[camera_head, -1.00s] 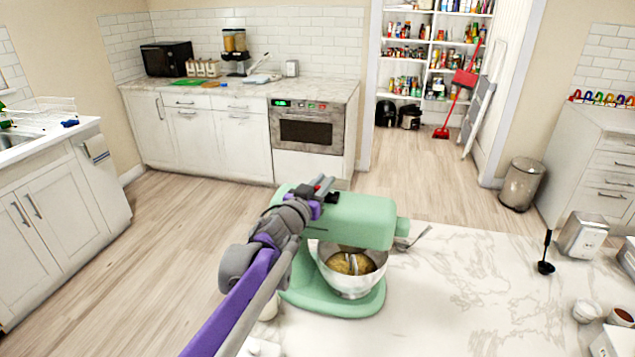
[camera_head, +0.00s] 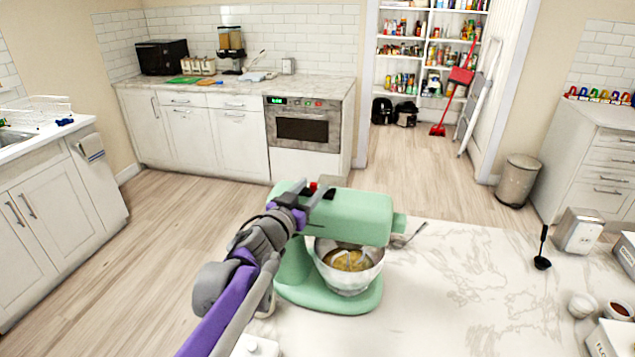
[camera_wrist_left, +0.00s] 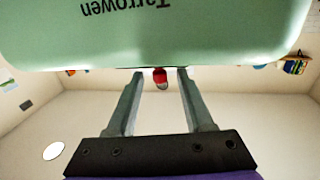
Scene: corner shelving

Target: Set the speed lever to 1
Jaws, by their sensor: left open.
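The green stand mixer (camera_head: 335,215) stands on the marble counter with a metal bowl (camera_head: 349,266) of yellowish mix under its head. Its side with upside-down lettering fills the top of the left wrist view (camera_wrist_left: 160,35). A small red-tipped lever (camera_wrist_left: 160,77) sticks out from the mixer's edge; its red tip also shows in the head view (camera_head: 313,186). My left gripper (camera_head: 322,191) is at the mixer head's left side. In the left wrist view its fingers (camera_wrist_left: 160,80) are open, one on each side of the lever, with gaps. Speed markings cannot be read. My right gripper is out of view.
The marble counter (camera_head: 460,290) is mostly clear right of the mixer. A black ladle (camera_head: 543,250), a metal dispenser (camera_head: 578,232) and small bowls stand at its right. A white lidded jar (camera_head: 256,345) is close to my left arm.

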